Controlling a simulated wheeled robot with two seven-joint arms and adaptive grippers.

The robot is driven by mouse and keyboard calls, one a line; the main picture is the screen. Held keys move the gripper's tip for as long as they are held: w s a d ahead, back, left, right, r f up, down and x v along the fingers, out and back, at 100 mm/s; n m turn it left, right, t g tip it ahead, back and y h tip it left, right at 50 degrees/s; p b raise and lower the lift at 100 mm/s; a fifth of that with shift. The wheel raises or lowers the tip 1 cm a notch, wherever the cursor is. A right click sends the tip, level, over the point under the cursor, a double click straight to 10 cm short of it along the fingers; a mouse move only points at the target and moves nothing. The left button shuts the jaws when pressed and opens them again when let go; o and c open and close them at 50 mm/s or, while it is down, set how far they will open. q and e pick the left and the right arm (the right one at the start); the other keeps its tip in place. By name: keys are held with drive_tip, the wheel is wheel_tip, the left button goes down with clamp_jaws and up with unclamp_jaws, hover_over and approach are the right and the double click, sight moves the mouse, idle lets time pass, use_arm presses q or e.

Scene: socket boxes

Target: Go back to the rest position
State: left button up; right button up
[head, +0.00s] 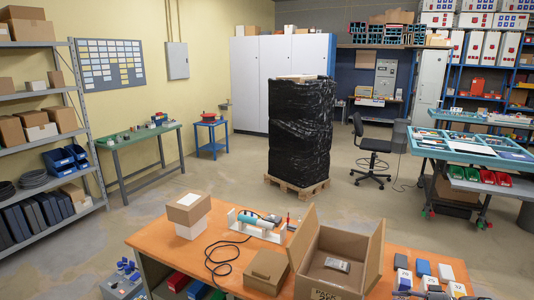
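Neither of my grippers shows in the head view. An open cardboard box (308,240) stands on the orange workbench (146,238), its flaps up, with a small grey item (337,265) inside on its bottom. Several small blue and white boxes (422,268) stand to its right on the bench. A closed cardboard box (268,270) sits to its left. I cannot tell what my arms hold.
A brown and white box (188,214) and a teal tool on a white stand (258,223) sit at the bench's back, with a black cable (224,256). A black-wrapped pallet load (300,130) stands behind. Shelves (86,150) line the left; open floor lies between.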

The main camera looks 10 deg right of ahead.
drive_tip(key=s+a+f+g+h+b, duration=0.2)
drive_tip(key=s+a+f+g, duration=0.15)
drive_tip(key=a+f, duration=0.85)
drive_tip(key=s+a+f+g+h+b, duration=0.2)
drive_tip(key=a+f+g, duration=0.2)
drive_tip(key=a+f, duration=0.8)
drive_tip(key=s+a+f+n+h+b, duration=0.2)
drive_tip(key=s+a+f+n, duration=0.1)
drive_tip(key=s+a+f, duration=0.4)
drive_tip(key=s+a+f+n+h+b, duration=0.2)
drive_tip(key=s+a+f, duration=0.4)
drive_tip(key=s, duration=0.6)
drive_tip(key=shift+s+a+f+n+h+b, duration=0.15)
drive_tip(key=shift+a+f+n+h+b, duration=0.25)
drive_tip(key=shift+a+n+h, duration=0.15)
